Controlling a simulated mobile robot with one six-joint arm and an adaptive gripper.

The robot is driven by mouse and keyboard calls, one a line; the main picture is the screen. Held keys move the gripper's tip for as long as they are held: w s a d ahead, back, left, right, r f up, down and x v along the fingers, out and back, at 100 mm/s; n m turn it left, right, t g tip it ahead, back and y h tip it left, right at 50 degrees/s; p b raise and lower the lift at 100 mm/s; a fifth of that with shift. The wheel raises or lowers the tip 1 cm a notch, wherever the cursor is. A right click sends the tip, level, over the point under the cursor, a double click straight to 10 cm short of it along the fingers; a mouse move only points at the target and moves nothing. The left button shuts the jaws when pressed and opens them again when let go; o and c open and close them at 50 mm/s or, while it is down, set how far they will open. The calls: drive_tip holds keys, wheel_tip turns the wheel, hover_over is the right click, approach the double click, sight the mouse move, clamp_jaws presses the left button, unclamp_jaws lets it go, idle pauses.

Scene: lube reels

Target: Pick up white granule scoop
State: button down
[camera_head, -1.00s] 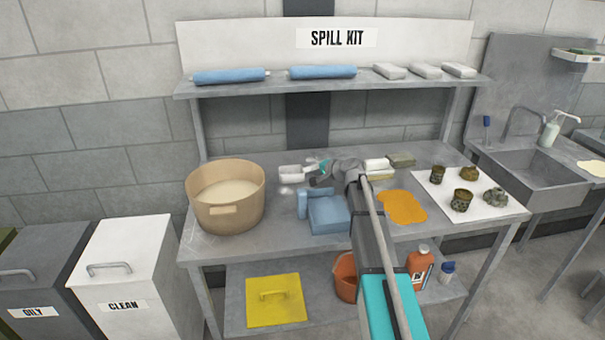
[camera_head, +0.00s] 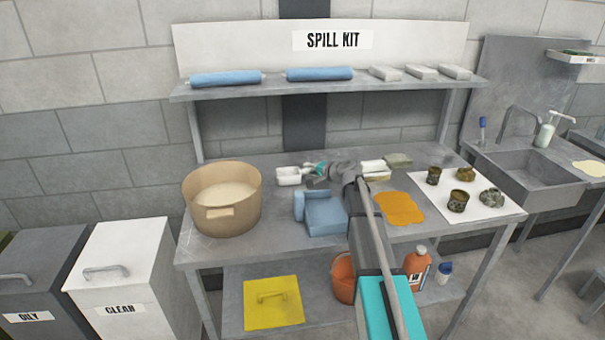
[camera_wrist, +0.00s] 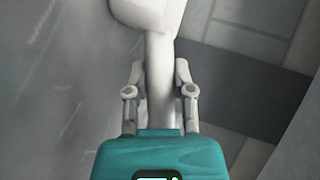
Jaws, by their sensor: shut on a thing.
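The white granule scoop (camera_head: 288,176) is at the back of the bench in the head view, between the tan tub and my arm. In the wrist view the scoop's bowl (camera_wrist: 147,12) is at the top and its handle runs down between my fingers. My gripper (camera_head: 313,174) is shut on the handle; the fingers also show in the wrist view (camera_wrist: 159,85). The tan tub (camera_head: 218,215) of pale granules stands to the left. I cannot tell whether the scoop touches the bench.
Folded blue cloths (camera_head: 325,213) lie in front of the scoop. An orange spill (camera_head: 400,208) and a white sheet (camera_head: 475,209) with several dirty parts lie to the right. A shelf (camera_head: 330,88) with blue rolls and white packs hangs above the back of the bench.

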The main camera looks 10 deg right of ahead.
drive_tip(key=shift+r, duration=0.2)
wheel_tip(320, 180, up, 3)
drive_tip(key=p, duration=0.3)
drive_tip(key=shift+f, duration=0.1)
drive_tip(key=s+r+p, duration=1)
drive_tip(key=s, duration=0.4)
drive_tip(key=shift+a, duration=0.2)
drive_tip(key=shift+f, duration=0.1)
idle(0.9)
